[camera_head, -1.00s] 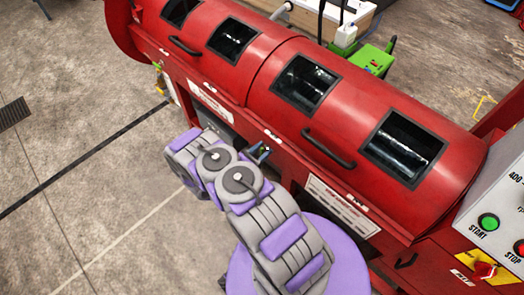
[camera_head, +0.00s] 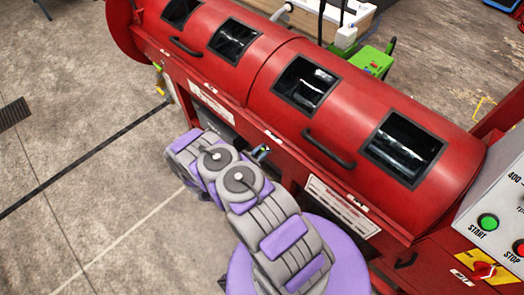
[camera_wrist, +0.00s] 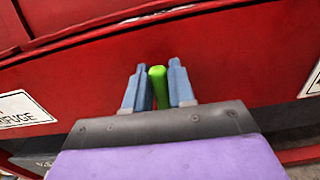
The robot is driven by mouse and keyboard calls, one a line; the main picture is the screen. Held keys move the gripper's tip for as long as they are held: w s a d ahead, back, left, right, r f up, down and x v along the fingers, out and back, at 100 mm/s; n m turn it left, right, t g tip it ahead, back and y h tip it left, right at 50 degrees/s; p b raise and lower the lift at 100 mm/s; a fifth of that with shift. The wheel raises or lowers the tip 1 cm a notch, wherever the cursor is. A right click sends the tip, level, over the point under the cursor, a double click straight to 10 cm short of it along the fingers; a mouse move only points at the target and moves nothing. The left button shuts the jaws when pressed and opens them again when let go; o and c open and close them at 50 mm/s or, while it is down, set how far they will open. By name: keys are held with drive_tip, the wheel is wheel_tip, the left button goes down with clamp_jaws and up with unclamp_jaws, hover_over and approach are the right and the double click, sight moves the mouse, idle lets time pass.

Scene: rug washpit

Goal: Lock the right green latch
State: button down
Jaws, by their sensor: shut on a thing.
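A green latch (camera_wrist: 158,88) stands out against the red machine front in the wrist view. My gripper (camera_wrist: 158,84) has its two blue-grey fingers on either side of it and is shut on it. The latch's top shows between the fingertips; its lower part is hidden by the gripper body. In the head view my gripper (camera_head: 261,152) is small and partly behind my arm, at the machine's front below the drum. The latch cannot be made out clearly there.
The red drum machine (camera_head: 262,75) has dark windows and black handles (camera_head: 328,148). A control panel (camera_head: 499,215) with a green start button (camera_head: 488,222) stands at the right. White labels (camera_wrist: 22,108) are on the machine front.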

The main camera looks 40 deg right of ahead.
drive_tip(key=m+p, duration=0.2)
drive_tip(key=m, duration=0.1)
drive_tip(key=shift+s, duration=0.3)
drive_tip(key=m, duration=0.3)
drive_tip(key=s+f+m, duration=0.1)
drive_tip(key=m, duration=0.5)
drive_tip(key=shift+s+d+f+b, duration=0.15)
drive_tip(key=shift+s+f+b, duration=0.1)
drive_tip(key=shift+f+b, duration=0.05)
drive_tip(key=m+b, duration=0.1)
drive_tip(key=m, duration=0.1)
drive_tip(key=f+m, duration=0.1)
drive_tip(key=m, duration=0.2)
drive_tip(key=shift+s+b, duration=0.15)
drive_tip(key=shift+b, duration=0.25)
drive_tip(key=shift+f+m, duration=0.1)
drive_tip(key=shift+m, duration=0.2)
drive_tip(key=c, duration=1)
unclamp_jaws()
drive_tip(key=shift+c, duration=0.2)
